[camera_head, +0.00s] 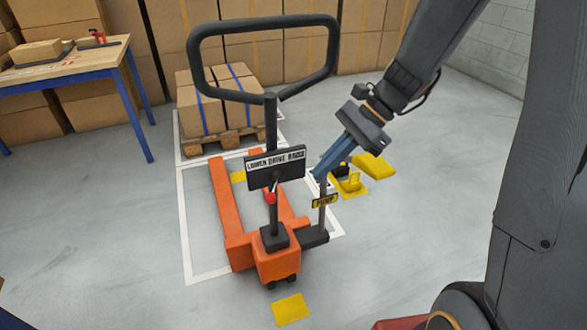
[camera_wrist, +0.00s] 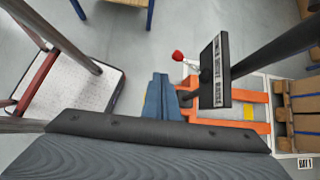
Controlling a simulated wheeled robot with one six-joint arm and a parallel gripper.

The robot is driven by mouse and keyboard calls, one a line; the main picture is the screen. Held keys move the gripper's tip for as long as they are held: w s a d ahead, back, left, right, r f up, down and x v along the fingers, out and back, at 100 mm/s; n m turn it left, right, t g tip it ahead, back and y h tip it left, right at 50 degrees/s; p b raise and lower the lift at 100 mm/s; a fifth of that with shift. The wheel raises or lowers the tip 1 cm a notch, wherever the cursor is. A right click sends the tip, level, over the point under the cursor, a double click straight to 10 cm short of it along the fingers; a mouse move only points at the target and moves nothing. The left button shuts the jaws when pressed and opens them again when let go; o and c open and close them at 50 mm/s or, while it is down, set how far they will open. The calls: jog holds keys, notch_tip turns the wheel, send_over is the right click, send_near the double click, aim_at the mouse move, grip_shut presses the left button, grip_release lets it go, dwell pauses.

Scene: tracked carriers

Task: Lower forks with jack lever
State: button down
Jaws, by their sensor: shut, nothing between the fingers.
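The orange pallet jack (camera_head: 272,262) stands on the floor, with its forks (camera_head: 221,190) pointing toward a loaded pallet. Its black loop handle (camera_head: 262,22) rises on a column with a sign (camera_head: 275,166) reading LOWER DRIVE RAISE. The jack lever's red knob (camera_head: 270,198) is just below the sign; it also shows in the wrist view (camera_wrist: 178,55). My gripper (camera_head: 319,178) is shut and empty, its blue fingers to the right of the sign and knob. The fingertips show in the wrist view (camera_wrist: 160,76), below the knob. They appear apart from the knob.
A yellow pump label (camera_head: 325,201) on an upright rod is just below my fingertips; I cannot tell whether they touch. The pallet (camera_head: 212,140) carries cartons. Yellow objects (camera_head: 350,182) lie on the floor at right. A blue-legged table (camera_head: 75,65) is at left. Open floor surrounds the jack.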

jog(key=w+d+r+m+y+p, duration=0.1)
jog(key=w+d+r+m+p, duration=0.1)
jog(key=d, duration=0.1)
jog(key=m+t, duration=0.1)
send_near(275, 197)
jog(key=f, duration=0.1)
jog(key=a+f, duration=0.1)
jog(key=f, duration=0.1)
jog(key=a+f, duration=0.1)
jog(key=shift+w+a+f, duration=0.15)
jog(key=shift+w+f, duration=0.05)
jog(key=shift+f, duration=0.1)
jog(key=shift+s+a+p, duration=0.15)
jog(key=shift+a+p, duration=0.05)
jog(key=shift+a, duration=0.4)
jog(key=shift+s+a+p, duration=0.15)
jog(key=shift+s+a, duration=0.05)
jog(key=shift+a, duration=0.4)
jog(key=shift+d, duration=0.1)
